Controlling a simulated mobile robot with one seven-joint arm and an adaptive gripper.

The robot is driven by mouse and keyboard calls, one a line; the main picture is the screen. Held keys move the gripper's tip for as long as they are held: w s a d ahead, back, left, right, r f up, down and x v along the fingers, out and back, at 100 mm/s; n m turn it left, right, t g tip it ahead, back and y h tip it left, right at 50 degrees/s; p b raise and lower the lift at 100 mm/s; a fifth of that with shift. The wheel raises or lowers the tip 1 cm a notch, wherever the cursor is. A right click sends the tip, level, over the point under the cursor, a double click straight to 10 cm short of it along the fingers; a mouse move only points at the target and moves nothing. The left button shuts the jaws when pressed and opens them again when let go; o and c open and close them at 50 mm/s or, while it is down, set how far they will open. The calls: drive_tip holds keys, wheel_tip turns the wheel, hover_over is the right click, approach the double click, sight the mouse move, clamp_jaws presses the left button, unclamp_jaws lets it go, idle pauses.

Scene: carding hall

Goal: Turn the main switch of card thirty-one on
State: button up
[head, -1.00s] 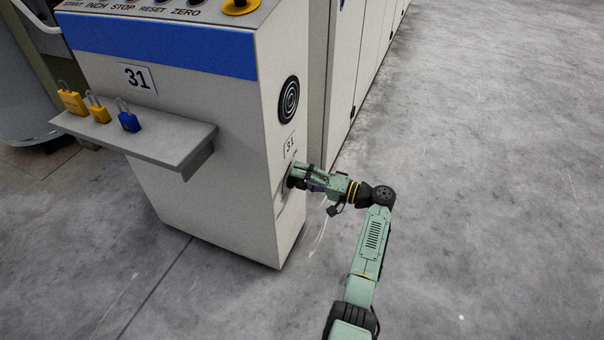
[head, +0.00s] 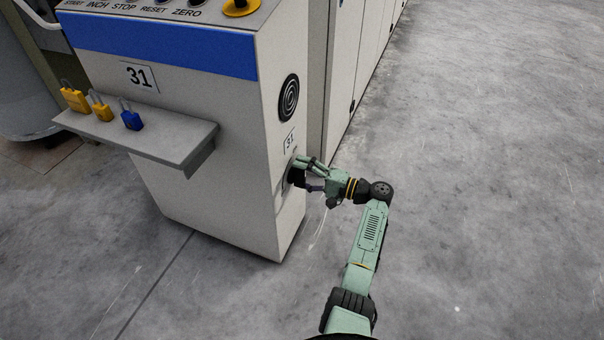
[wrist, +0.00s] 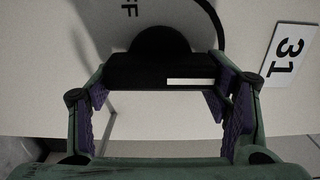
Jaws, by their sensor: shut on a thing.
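The main switch (wrist: 165,72) is a black knob with a bar handle on the side face of card thirty-one's cabinet (head: 215,190). A white mark on the bar lies towards the number plate in the wrist view. Letters reading "FF" (wrist: 127,9) show on the panel at the top; the rest is cut off. My gripper (head: 300,172) is at the switch below the side plate "31" (head: 290,141). In the wrist view its purple-padded fingers (wrist: 160,92) are at both ends of the bar, shut on it. In the head view the gripper and arm mostly hide the switch.
A shelf (head: 185,148) with two yellow padlocks (head: 74,98) and a blue one (head: 131,119) juts from the front face. A black round grille (head: 288,98) is above the switch. More cabinets (head: 350,60) stand behind. The floor at right is clear.

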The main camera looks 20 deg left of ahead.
drive_tip(key=o, duration=1.1)
drive_tip(key=shift+o, duration=0.2)
drive_tip(key=d, duration=1.2)
drive_tip(key=shift+s, duration=0.2)
